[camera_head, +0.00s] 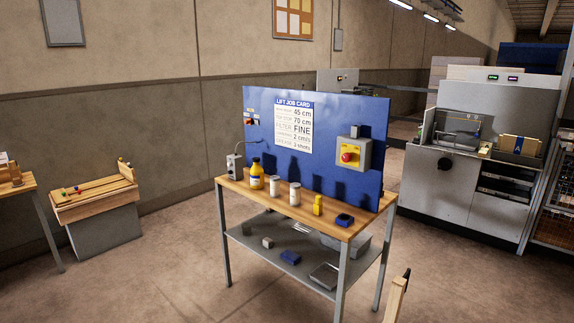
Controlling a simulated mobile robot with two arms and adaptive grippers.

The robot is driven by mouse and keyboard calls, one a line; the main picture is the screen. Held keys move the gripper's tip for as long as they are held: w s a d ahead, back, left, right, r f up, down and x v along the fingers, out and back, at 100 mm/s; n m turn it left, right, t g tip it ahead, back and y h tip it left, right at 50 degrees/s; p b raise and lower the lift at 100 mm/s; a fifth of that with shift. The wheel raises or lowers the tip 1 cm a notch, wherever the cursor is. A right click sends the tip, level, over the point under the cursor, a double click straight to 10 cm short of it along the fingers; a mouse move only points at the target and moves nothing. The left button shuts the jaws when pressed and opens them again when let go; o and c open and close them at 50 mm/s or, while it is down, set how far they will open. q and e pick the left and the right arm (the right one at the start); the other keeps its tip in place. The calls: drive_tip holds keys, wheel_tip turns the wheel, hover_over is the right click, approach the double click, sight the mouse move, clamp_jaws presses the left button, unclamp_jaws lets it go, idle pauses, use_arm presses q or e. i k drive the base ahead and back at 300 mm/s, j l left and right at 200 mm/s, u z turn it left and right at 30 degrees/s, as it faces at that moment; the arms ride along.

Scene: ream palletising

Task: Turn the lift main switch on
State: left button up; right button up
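A grey box with a yellow face and a red knob (347,157) is mounted on the right part of a blue panel (222,103) (262,110). It looks like a main switch or a stop button, and its position cannot be read. A smaller grey box (234,167) with a cable stands at the left end of the bench below the panel. A small orange and black fitting (251,120) is on the panel's upper left. A white lift job card (293,126) hangs on the panel. Neither of my grippers is in view.
The wooden bench (270,201) holds a yellow bottle (256,174), two pale cans (295,193), a yellow item (317,205) and a blue item (344,220). A grey machine (465,190) stands at right. A wooden post (396,298) rises in front.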

sight(346, 157)
drive_tip(key=i+j+u, duration=0.1)
drive_tip(key=i+u, duration=0.25)
drive_tip(key=i, duration=0.55)
drive_tip(key=i+l+u, duration=0.2)
drive_tip(key=i+u, duration=0.15)
drive_tip(key=i, duration=0.5)
drive_tip(key=i+j+z, duration=0.1)
drive_tip(key=i+z, duration=0.25)
drive_tip(key=i+j+z, duration=0.25)
drive_tip(key=i+z, duration=0.15)
drive_tip(key=i, duration=0.15)
